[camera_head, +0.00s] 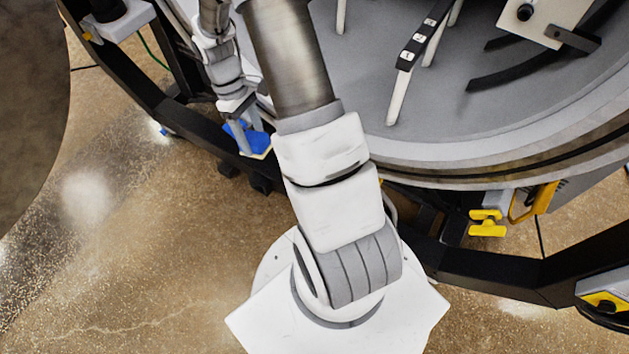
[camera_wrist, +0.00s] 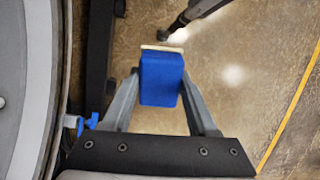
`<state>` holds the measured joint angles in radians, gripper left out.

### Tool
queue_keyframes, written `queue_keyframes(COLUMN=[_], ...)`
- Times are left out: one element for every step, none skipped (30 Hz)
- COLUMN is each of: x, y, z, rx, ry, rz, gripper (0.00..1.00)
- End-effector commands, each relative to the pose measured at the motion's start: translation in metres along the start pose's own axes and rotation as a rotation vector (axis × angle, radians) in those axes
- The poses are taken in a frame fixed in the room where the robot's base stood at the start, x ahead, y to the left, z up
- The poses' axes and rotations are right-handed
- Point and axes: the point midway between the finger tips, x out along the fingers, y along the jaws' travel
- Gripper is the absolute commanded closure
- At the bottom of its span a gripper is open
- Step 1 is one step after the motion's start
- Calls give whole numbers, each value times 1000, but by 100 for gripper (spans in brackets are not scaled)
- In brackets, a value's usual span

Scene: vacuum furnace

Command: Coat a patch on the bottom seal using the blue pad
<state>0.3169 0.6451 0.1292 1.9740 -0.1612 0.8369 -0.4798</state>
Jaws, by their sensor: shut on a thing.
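My gripper (camera_wrist: 160,88) is shut on the blue pad (camera_wrist: 160,82), with a finger on each side of it in the wrist view. The pad is a blue block with a thin pale layer on its far face. In the head view the blue pad (camera_head: 247,138) shows at the upper left, below my gripper (camera_head: 243,135), near the black frame. The furnace's round rim, with a dark seal line (camera_head: 520,168) along its lower edge, curves across the right. My arm hides part of this rim. In the wrist view the rim (camera_wrist: 48,90) runs along the left, apart from the pad.
A black frame (camera_head: 490,268) runs below the furnace. A yellow clamp (camera_head: 487,223) sticks out under the rim at the right. A large brown curved surface (camera_head: 30,100) stands at the far left. Speckled floor (camera_head: 130,250) is open at the lower left.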

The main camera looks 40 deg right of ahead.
Motion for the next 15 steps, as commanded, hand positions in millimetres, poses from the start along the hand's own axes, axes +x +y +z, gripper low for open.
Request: queue_keyframes(x=[29, 39, 52, 62, 72, 84, 94, 102, 112, 119, 127, 136, 142, 149, 157], y=[13, 19, 28, 35, 42, 51, 58, 64, 72, 78, 84, 92, 97, 103, 110], z=[2, 6, 10, 13, 16, 19, 22, 24, 26, 29, 30, 32, 33, 34, 35], rx=[-56, -96, -150, -193, -236, -295, -340, -384, -438, -479, -517, -566, -602, -635, -680], ry=[-54, -88, -136, -175, -216, -273, -318, -362, -419, -463, -507, -563, -605, -645, -699], rz=[-7, -7, -6, -3, 2, 11, 19, 31, 47, 61, 76, 97, 117, 135, 163], gripper=[85, 85, 85, 85, 85, 85, 85, 85, 85, 85, 85, 85, 85, 85, 85])
